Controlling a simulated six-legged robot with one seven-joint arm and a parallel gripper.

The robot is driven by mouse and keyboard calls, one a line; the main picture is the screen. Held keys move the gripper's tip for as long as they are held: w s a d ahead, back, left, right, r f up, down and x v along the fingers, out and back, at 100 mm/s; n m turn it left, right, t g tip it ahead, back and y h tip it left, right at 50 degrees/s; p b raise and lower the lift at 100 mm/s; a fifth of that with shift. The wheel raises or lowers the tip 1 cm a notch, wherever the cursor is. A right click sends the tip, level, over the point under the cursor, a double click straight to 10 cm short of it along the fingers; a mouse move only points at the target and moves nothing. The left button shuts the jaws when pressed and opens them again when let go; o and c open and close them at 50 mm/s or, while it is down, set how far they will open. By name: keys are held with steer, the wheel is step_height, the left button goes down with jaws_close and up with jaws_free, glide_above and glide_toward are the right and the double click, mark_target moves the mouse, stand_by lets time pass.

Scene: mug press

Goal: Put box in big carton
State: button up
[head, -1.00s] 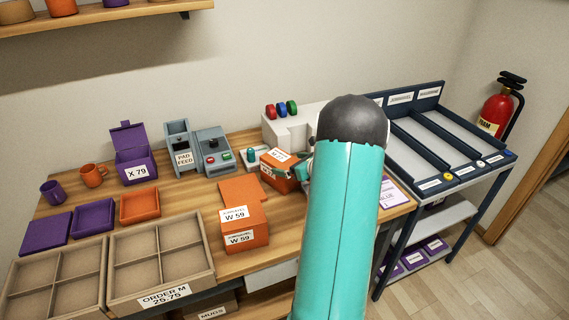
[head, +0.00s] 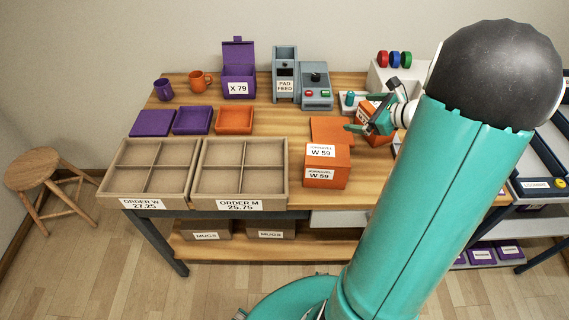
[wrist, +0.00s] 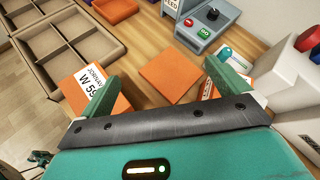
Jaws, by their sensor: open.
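An orange box labelled W 59 (head: 327,168) stands on the table right of the two big cartons, marked ORDER W (head: 142,203) and ORDER M (head: 240,204). The cartons each have several compartments, all empty. A second orange box (head: 372,125) stands farther back on the right, partly hidden by my gripper (head: 370,112). My gripper is open with nothing between its fingers. In the wrist view its left finger overlaps the W 59 box (wrist: 84,88) and its right finger overlaps the second box (wrist: 205,92). A flat orange square (wrist: 171,76) lies between and below the fingers.
Purple and orange trays (head: 234,121) lie behind the cartons. An open purple box X 79 (head: 238,86), two mugs (head: 200,80) and a grey press (head: 316,88) stand at the back. A stool (head: 45,172) is on the floor at left.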

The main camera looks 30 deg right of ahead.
steer(key=s+a+r+n+g+y, duration=0.1)
steer(key=a+r+n+g, duration=0.2)
steer(key=a+n, duration=0.55)
steer(key=s+a+r+n+g+y, duration=0.1)
steer(key=s+a+r+n+g, duration=0.2)
steer(key=a, duration=1)
steer(key=s+a+r+n+h, duration=0.2)
steer(key=s+a+n, duration=0.3)
steer(key=n, duration=0.4)
steer(key=s+a+r+n+h, duration=0.2)
steer(key=s+a+n+h, duration=0.1)
steer(key=s+a+n, duration=0.3)
steer(key=n, duration=0.2)
steer(key=shift+s+a+r+n, duration=0.25)
steer(key=shift+s+n, duration=0.1)
